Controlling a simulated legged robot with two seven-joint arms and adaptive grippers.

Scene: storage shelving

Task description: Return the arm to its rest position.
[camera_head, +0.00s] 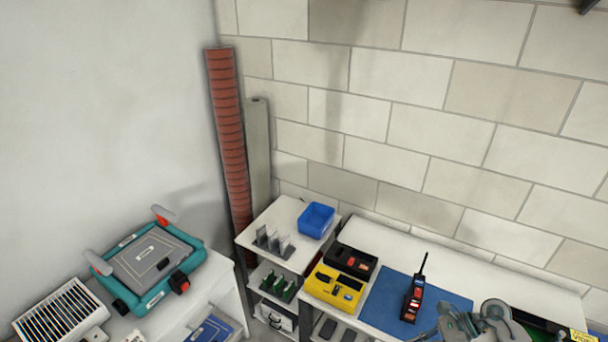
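One grey gripper, which looks like my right gripper (470,322), shows at the bottom right edge of the head view. It is over the front of the white bench (530,293), partly cut off by the frame's lower edge. Its fingertips are not clear enough to show whether they are open or shut, and no held thing is visible. My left gripper is not in view.
On the bench are a blue mat (385,305), a black and red radio (413,295), a yellow device (337,286) and a black case (346,262). A shelf with a blue bin (317,219) stands left. A teal-framed device (155,262) sits further left.

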